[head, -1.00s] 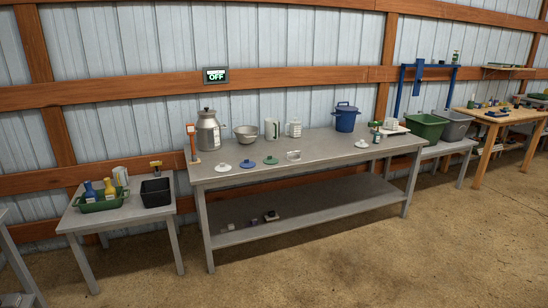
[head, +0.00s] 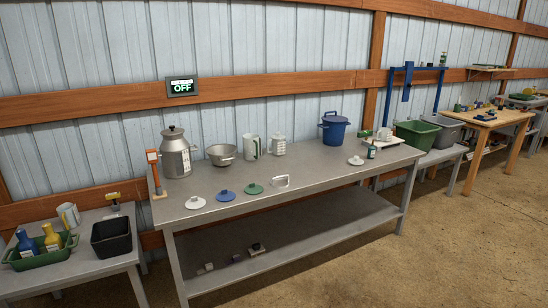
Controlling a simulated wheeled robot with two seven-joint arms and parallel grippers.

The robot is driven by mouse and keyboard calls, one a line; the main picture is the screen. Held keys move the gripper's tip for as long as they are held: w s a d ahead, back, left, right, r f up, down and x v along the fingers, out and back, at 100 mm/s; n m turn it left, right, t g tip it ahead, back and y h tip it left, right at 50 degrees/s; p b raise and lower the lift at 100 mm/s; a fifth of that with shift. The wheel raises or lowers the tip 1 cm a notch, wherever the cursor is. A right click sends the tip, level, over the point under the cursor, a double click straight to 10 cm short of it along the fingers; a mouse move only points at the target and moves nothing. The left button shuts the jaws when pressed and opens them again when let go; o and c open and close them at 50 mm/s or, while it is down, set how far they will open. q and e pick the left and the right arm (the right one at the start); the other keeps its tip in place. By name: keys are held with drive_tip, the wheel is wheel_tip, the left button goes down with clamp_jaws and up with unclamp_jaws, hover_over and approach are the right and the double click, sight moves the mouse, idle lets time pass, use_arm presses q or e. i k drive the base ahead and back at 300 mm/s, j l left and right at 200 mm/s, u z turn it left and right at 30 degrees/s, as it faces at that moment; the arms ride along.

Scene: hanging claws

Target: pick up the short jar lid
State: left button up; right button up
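Several lids lie on the long grey table. Near its front left edge are a white lid (head: 199,202), a blue lid (head: 226,195) and a green lid (head: 253,189), each with a knob. Another white lid (head: 356,160) lies farther right, near the front edge. I cannot tell which of them is the short jar lid. A metal can with a lid (head: 176,155), a metal bowl (head: 221,154), a light pitcher (head: 252,146), a ribbed white jar (head: 279,145) and a blue lidded pot (head: 334,128) stand behind. Neither of my grippers is in view.
The long table (head: 300,200) has a lower shelf with small items. A white handled object (head: 280,181) stands by the green lid. A side table at left holds a green tray (head: 40,258) and a black bin (head: 111,237). Open floor (head: 440,250) lies in front and right.

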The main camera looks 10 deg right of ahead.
sight(355, 161)
drive_tip(key=i+l+z, duration=0.2)
drive_tip(key=i+z, duration=0.25)
drive_tip(key=i, duration=0.2)
drive_tip(key=i+z, duration=0.4)
drive_tip(key=i, duration=0.3)
drive_tip(key=i+j+z, duration=0.2)
drive_tip(key=i+z, duration=0.25)
drive_tip(key=i, duration=0.2)
